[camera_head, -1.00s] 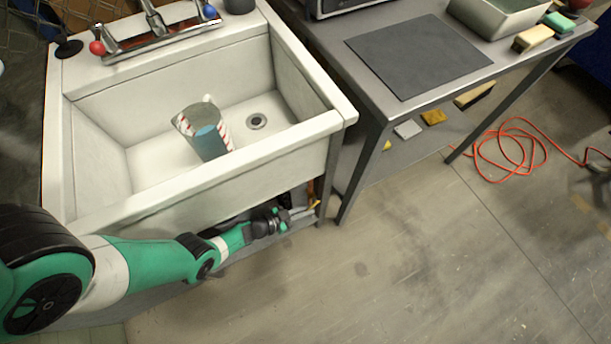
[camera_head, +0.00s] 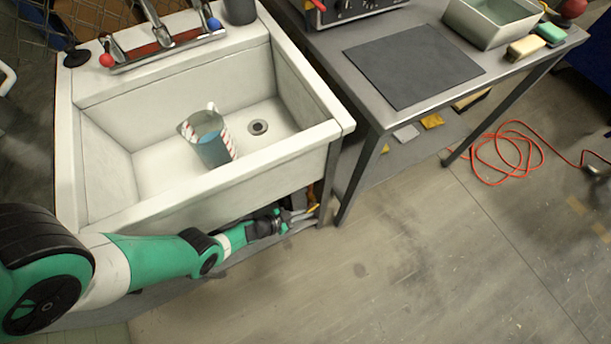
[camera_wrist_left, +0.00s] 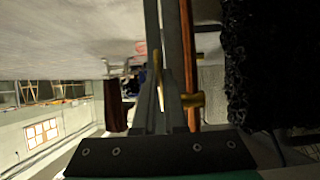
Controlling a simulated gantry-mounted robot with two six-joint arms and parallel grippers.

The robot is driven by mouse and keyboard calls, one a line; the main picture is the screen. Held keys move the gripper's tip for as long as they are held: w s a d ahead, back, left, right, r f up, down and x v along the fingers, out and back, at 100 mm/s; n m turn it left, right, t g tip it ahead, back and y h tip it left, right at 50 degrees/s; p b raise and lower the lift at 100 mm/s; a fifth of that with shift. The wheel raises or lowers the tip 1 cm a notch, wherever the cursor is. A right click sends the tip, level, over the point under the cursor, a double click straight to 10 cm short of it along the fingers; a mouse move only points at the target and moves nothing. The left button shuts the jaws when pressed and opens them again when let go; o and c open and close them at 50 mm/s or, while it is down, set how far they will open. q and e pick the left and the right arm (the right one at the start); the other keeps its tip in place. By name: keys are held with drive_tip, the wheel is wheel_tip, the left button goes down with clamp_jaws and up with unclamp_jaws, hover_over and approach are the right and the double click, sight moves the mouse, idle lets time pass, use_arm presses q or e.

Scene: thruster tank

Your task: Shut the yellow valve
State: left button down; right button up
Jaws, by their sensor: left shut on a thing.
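The yellow valve handle (camera_head: 313,208) shows as a small bit of yellow under the right end of the sink, beside my left gripper (camera_head: 298,215). In the left wrist view, a thin yellow lever (camera_wrist_left: 159,76) lies between the two grey fingers of my left gripper (camera_wrist_left: 162,65), which are shut on it. A brass fitting (camera_wrist_left: 193,100) is just right of the fingers. The valve's body is mostly hidden under the sink, so I cannot tell the handle's exact angle. My right gripper is not in view.
The white sink (camera_head: 300,150) overhangs my left gripper and holds a striped beaker (camera_head: 210,140). A metal table (camera_head: 425,100) stands to the right, its front leg close to the gripper. A copper pipe (camera_wrist_left: 188,50) runs beside the fingers. The floor in front is clear.

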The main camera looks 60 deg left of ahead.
use_arm(q)
drive_tip(key=c, duration=1)
unclamp_jaws()
drive_tip(key=shift+s, duration=0.1)
drive_tip(key=shift+s+r, duration=0.25)
drive_tip(key=shift+r, duration=0.05)
drive_tip(key=shift+s+a+r+p, duration=0.1)
drive_tip(key=shift+s+r+p, duration=0.5)
drive_tip(key=shift+s, duration=2.05)
drive_tip(key=shift+s+a+p, duration=0.1)
drive_tip(key=shift+s+p, duration=0.95)
drive_tip(key=shift+s, duration=1.55)
drive_tip(key=shift+s+a+r+p, duration=0.1)
drive_tip(key=shift+s+r+p, duration=0.5)
drive_tip(key=shift+s, duration=2.05)
drive_tip(key=shift+f, duration=0.3)
